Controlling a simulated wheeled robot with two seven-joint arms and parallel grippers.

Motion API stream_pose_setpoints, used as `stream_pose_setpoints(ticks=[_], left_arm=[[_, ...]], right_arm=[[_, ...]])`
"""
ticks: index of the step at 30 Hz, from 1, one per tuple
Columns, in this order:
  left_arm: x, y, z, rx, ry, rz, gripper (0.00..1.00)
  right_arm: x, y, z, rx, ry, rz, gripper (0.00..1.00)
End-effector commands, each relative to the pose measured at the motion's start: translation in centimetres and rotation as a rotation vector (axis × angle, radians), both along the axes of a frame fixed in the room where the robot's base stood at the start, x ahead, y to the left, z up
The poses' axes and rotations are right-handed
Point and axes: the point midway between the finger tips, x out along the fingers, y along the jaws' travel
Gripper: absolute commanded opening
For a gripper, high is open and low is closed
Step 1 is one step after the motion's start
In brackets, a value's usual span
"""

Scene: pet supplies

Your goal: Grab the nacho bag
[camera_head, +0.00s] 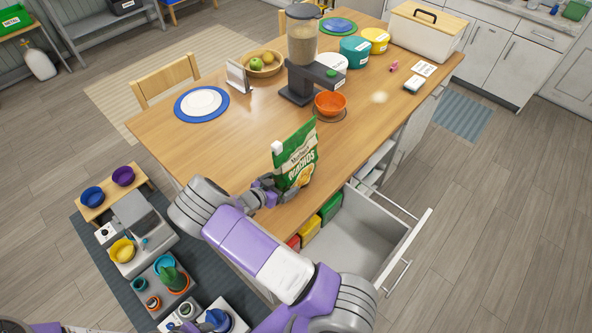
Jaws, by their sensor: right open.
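The green nacho bag (296,158) stands upright on the near edge of the wooden table. Its front carries the word "NACHOS" and a white label sits at its upper left. My right gripper (270,189) is at the bag's lower left side, with its fingers open close to the bag's edge. I cannot tell whether the fingers touch the bag. My purple and grey right arm reaches in from the bottom. My left gripper is not in view.
An open white drawer (365,240) with colored packs juts out below the table edge. An orange bowl (330,103) and a food dispenser (302,45) stand behind the bag. A blue-rimmed plate (201,103) is at the left. Tabletop right of the bag is clear.

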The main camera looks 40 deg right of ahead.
Motion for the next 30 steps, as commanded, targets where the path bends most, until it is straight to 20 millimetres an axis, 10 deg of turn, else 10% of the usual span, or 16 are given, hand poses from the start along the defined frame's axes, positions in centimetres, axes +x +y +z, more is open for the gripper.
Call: stream_pose_setpoints(ticks=[9, 24, 30], left_arm=[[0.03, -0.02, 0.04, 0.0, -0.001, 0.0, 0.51], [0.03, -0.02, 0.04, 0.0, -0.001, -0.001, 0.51], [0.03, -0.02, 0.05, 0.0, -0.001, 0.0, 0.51]], right_arm=[[0.09, -0.69, -0.33, 0.0, -0.001, 0.001, 0.99], [0.1, -0.7, -0.24, -0.002, -0.001, 0.0, 0.24], [0.11, -0.7, -0.18, -0.002, -0.001, 0.0, 0.23]])
